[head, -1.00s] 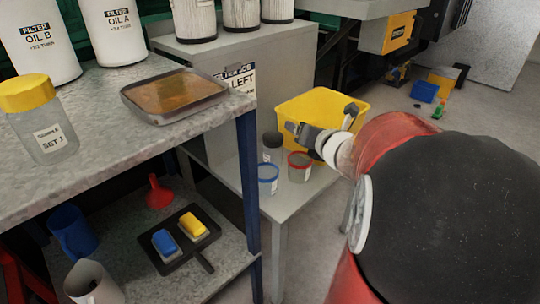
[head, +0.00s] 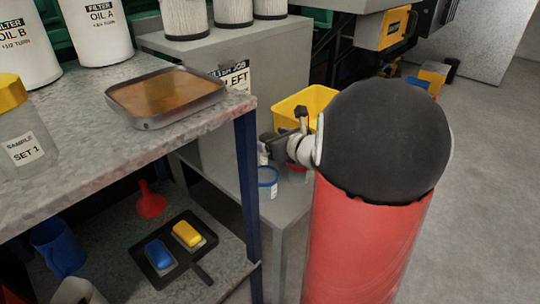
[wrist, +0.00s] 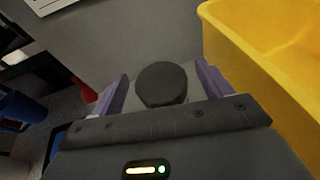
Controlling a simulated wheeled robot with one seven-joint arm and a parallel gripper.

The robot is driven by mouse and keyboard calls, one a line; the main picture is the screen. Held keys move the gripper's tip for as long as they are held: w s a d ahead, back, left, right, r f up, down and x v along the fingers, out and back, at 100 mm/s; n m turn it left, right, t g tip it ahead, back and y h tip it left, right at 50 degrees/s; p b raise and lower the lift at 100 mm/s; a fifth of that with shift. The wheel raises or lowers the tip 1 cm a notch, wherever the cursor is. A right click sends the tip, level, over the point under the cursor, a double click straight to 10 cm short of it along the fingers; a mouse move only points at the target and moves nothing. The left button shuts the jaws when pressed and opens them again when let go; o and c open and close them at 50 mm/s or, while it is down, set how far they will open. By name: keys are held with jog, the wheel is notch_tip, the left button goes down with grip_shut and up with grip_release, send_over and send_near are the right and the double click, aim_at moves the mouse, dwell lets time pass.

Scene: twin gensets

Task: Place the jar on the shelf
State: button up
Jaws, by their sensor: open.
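A small jar with a dark lid (wrist: 162,84) stands on the low grey table (head: 285,222). In the wrist view its lid lies between the two fingers of my gripper (wrist: 162,92), which is open; I cannot tell whether they touch it. In the head view my arm and gripper (head: 272,147) hide most of this jar. A blue-rimmed jar (head: 267,184) stands in front of it, and a red-rimmed jar is mostly hidden behind my arm. The grey shelf unit (head: 120,155) with a blue post is on the left. A large yellow-lidded jar (head: 22,145) stands on its upper board.
A yellow bin (head: 296,106) stands right beside my gripper. The upper board holds a metal tray (head: 165,97) of amber liquid and oil filters (head: 95,30). The lower board holds a black pan (head: 172,248) with blue and yellow blocks, a red funnel (head: 150,202) and a blue jug (head: 58,246).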

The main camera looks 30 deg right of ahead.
jog(key=shift+w, duration=0.3)
jog(key=shift+c, duration=0.5)
jog(key=c, duration=1.3)
